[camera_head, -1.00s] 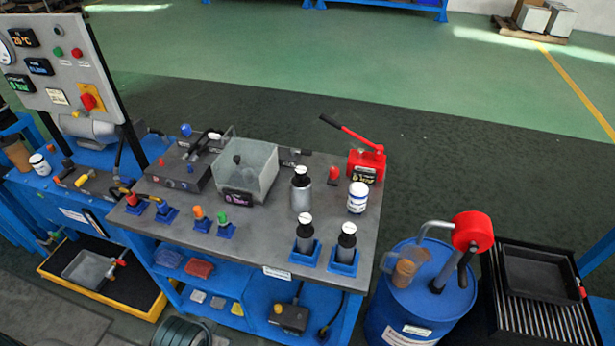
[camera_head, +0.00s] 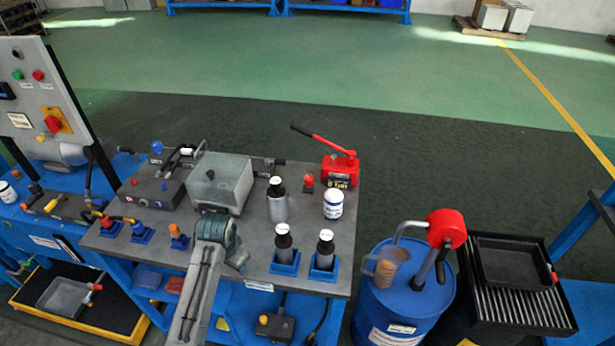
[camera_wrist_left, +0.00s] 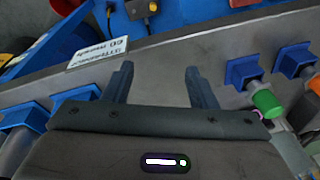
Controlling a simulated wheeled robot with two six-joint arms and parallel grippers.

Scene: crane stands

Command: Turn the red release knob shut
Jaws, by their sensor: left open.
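A small upright red knob (camera_head: 308,182) stands near the back of the grey bench, left of the red hand pump (camera_head: 341,168). Another red knob (camera_head: 133,183) is on the dark block at the bench's left; I cannot tell which is the release knob. My left arm comes in from the bottom of the head view, its wrist over the bench's front edge. In the left wrist view my left gripper (camera_wrist_left: 158,72) is open and empty, its two fingers apart over the bench's front edge. No red knob shows there. My right gripper is out of view.
A clear box (camera_head: 219,185) stands mid-bench. A green-capped plug (camera_wrist_left: 265,100) is right of my fingers. A blue drum (camera_head: 400,300) stands right of the bench.

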